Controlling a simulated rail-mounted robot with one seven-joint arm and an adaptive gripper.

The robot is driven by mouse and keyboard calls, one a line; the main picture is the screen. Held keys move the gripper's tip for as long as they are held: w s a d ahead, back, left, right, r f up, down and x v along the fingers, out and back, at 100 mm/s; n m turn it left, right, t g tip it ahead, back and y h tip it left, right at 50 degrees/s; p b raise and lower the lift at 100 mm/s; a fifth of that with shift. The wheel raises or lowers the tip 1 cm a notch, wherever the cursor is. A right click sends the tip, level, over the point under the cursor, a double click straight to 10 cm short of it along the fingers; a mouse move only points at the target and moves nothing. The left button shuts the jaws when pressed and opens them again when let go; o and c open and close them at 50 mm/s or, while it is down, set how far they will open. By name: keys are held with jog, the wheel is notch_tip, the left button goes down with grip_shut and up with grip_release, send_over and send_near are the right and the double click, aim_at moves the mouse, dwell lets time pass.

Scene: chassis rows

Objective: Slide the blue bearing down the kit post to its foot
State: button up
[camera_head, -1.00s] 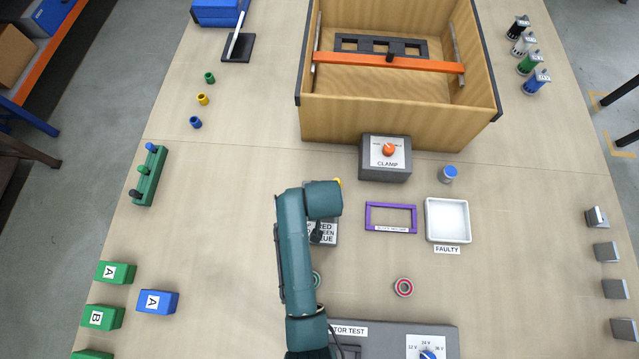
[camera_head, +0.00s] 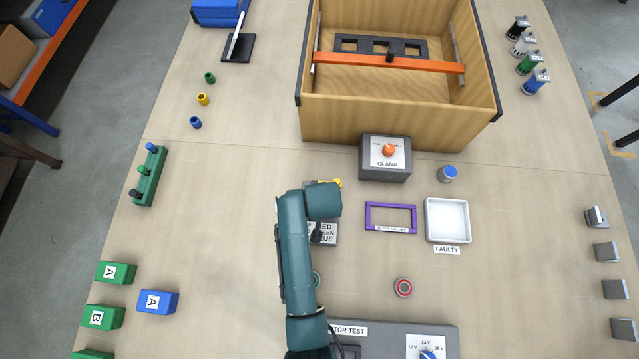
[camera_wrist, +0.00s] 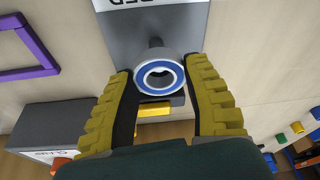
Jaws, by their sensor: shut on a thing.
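The blue bearing (camera_wrist: 143,78), a pale ring with a blue face, sits between the two yellow-padded fingers of my gripper (camera_wrist: 160,76) in the wrist view. My gripper is shut on it. In the head view the labelled kit block (camera_head: 326,236) is partly covered by my arm, which hides the bearing, the post and my fingertips.
A purple frame (camera_head: 367,218) and the clamp box (camera_head: 386,174) stand right of the kit block. A yellow piece (camera_wrist: 154,109) lies close behind the bearing.

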jog(key=shift+f+b, duration=1.25)
jog(key=shift+f, duration=0.95)
jog(key=o, duration=1.2)
jog(key=v, duration=1.2)
jog(key=shift+r, duration=0.1)
